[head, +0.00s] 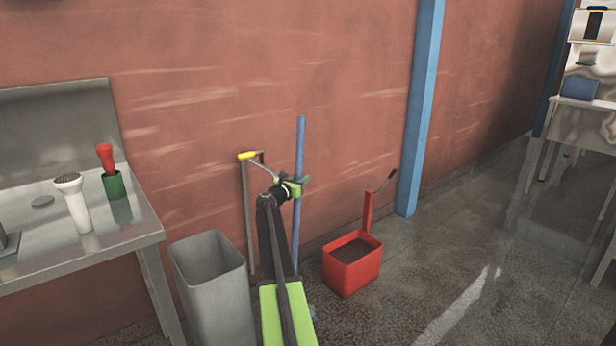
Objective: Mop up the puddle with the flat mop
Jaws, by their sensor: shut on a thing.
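My gripper (297,187) is at the end of my green and black arm, in the middle of the head view. It is shut on the blue pole (300,140), which looks like the flat mop's handle. The pole stands nearly upright close to the brick-red wall. Its lower end and the mop head are mostly hidden behind my arm. I cannot make out a clear puddle; the floor at the right has a wet-looking sheen, but its edges are not distinct.
A red bucket (352,277) with an upright lever stands right of the pole. A grey bin (209,285) and a steel table (125,236) are at left. A grey frame with a yellow grip (247,156) stands behind my arm. A blue post (419,110) rises beyond. Open floor (450,260) lies right.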

